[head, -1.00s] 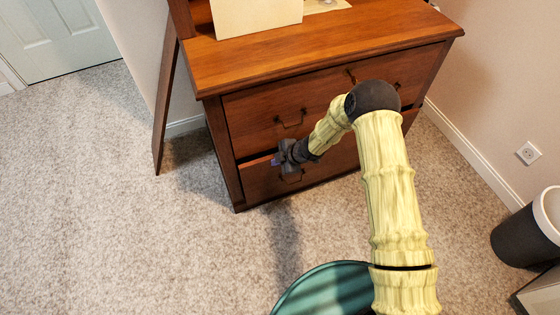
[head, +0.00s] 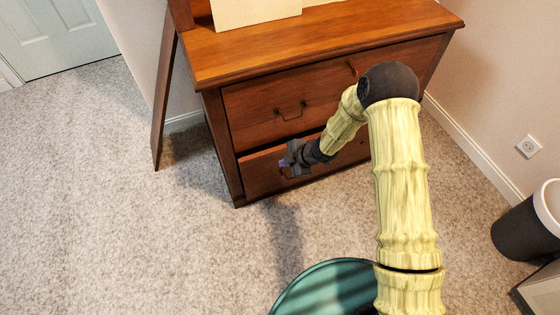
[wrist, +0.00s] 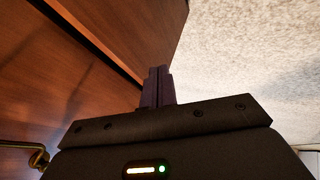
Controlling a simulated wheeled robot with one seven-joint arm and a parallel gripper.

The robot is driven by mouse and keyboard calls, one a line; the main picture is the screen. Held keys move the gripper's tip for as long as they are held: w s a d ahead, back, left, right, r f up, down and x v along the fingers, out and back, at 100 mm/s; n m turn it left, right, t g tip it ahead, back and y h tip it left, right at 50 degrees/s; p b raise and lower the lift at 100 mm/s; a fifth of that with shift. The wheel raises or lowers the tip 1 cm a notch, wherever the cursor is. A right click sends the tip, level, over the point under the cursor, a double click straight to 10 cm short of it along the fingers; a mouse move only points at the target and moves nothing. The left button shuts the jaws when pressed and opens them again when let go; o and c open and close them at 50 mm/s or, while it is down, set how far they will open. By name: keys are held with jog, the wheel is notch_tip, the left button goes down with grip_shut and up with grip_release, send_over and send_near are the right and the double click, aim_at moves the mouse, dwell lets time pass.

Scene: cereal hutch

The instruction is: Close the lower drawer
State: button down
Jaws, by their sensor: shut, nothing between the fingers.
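The lower drawer (head: 259,177) is the bottom front of the brown wooden dresser (head: 330,46) in the head view. A dark gap with a lighter edge runs along its top, so it looks slightly out; how far is hard to tell.
The upper drawer (head: 250,112) above looks shut. A wooden panel (head: 164,95) leans left of the dresser. A dark bin (head: 525,230) stands at the right near the wall. Carpet (head: 120,210) is clear in front and to the left.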

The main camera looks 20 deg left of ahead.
jog(key=p+v, duration=0.2)
jog(key=v, duration=0.5)
jog(key=shift+r, duration=0.15)
jog(key=c, duration=2.2)
grip_release()
jog(key=shift+w+d, duration=0.1)
jog(key=c, duration=1.8)
grip_release()
jog(key=shift+o, duration=1.2)
jog(key=w+d+r+m+t+h, duration=0.2)
jog(key=w+d+r+m, duration=0.1)
jog(key=d+r, duration=0.3)
jog(key=shift+w+d+m, duration=0.2)
jog(key=shift+d+m, duration=0.6)
jog(key=shift+m, duration=0.1)
jog(key=s+d+r+m+t+h, duration=0.1)
jog(key=d+r+m+t+h, duration=0.15)
jog(key=d+r+m, duration=0.6)
jog(key=s+d+r+m+g+h, duration=0.1)
jog(key=s+d+r+m, duration=0.3)
jog(key=s+d+m, duration=0.2)
jog(key=s+d+r+m+g+h, duration=0.2)
jog(key=s+d+r+m, duration=0.2)
jog(key=s, duration=0.5)
jog(key=d+m, duration=0.2)
jog(key=d, duration=0.1)
jog(key=shift+s+d, duration=0.25)
jog(key=shift+d, duration=0.1)
